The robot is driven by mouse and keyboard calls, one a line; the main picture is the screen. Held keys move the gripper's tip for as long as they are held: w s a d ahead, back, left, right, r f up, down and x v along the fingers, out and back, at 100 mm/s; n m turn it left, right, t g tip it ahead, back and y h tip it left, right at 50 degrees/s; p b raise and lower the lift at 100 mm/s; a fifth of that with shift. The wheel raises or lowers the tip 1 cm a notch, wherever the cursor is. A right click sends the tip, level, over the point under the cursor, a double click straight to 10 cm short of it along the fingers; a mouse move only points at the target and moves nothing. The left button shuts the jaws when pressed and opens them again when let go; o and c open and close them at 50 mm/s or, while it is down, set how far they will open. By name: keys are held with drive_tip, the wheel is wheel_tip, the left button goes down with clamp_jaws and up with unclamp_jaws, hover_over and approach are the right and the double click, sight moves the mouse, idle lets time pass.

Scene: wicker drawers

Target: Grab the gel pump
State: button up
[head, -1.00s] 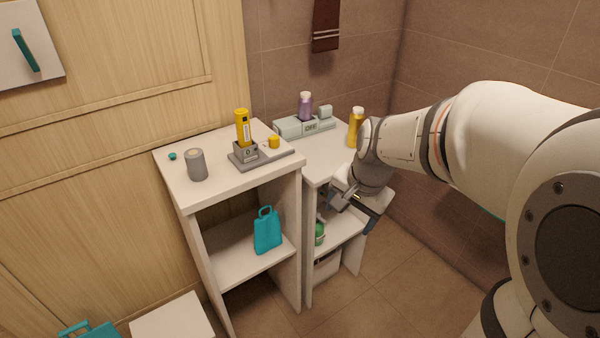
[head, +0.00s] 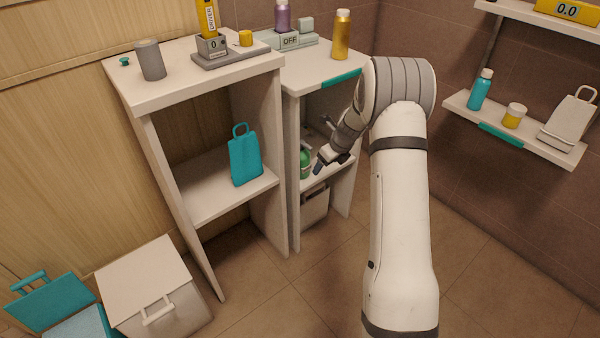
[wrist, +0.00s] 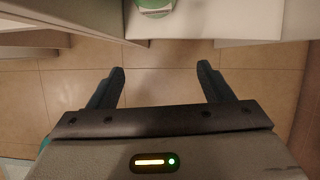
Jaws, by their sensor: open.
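A green rounded container (head: 306,163), which looks like the gel pump, stands on the middle shelf of the right-hand white unit. Its top is hard to make out in the head view. In the wrist view, part of a green round thing (wrist: 155,5) shows at the top edge, cut off by the frame, on a white shelf. My gripper (head: 332,164) is just right of the container in the head view, at the shelf's open front. In the wrist view my gripper (wrist: 161,69) is open and empty, with floor between its fingers and the green thing beyond the tips.
The unit's white top (head: 312,71) lies above the shelf, and a side panel (head: 341,190) stands on the right. A light bin (head: 314,206) sits below. A teal bag (head: 245,157) stands in the left unit. A gold bottle (head: 342,36) stands on top.

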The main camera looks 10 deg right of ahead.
sight(302, 149)
drive_tip(key=w+a, duration=0.1)
drive_tip(key=w, duration=0.1)
drive_tip(key=w+a, duration=0.1)
drive_tip(key=w+a+b, duration=0.1)
drive_tip(key=w+a, duration=0.1)
drive_tip(key=shift+w, duration=0.35)
drive_tip(key=w+a+b, duration=0.1)
drive_tip(key=w, duration=0.1)
drive_tip(key=w+a+f+b, duration=0.1)
drive_tip(key=shift+w+a+f, duration=0.1)
drive_tip(key=shift+w+a, duration=0.3)
drive_tip(key=shift+c, duration=0.2)
drive_tip(key=c, duration=1.1)
drive_tip(key=shift+c, duration=0.3)
drive_tip(key=shift+r+p, duration=0.25)
drive_tip(key=shift+p, duration=0.05)
